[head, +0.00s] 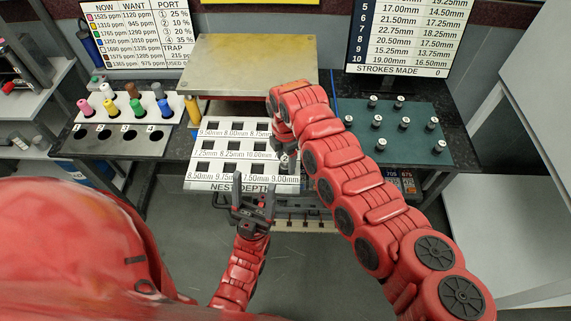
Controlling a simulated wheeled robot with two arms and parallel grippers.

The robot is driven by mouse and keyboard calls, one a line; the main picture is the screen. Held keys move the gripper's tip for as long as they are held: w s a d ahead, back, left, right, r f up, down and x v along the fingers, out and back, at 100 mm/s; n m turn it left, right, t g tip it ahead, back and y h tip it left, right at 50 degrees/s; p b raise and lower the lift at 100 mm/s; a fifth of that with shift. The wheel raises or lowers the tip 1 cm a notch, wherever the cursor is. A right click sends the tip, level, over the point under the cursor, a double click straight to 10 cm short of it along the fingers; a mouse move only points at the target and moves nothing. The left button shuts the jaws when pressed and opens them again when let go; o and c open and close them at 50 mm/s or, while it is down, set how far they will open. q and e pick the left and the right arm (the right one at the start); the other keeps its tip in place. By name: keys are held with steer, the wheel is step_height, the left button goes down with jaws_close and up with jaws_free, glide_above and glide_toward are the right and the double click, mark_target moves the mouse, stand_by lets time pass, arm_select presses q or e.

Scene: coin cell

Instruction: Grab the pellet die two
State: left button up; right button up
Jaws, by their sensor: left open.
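Several small metal cylinders with pale labelled tops, which look like the pellet dies (376,121), stand upright on a dark green mat (415,150) at the right. Their labels are too small to read, so I cannot tell which is die two. My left gripper (254,187) is open and empty, in front of the white nest board (207,187), with its fingers pointing away. My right gripper (287,162) points down over the right part of the nest board. Its fingers are small and partly hidden by my arm, and I cannot tell whether they hold anything.
The nest board has several square holes with depth labels. A metal plate (255,62) stands behind it. Coloured bottles (132,92) stand on a rack at the left. Signboards (412,35) rise at the back. My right arm crosses between the board and the green mat.

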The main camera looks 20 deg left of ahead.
jaws_close()
stand_by(0.3)
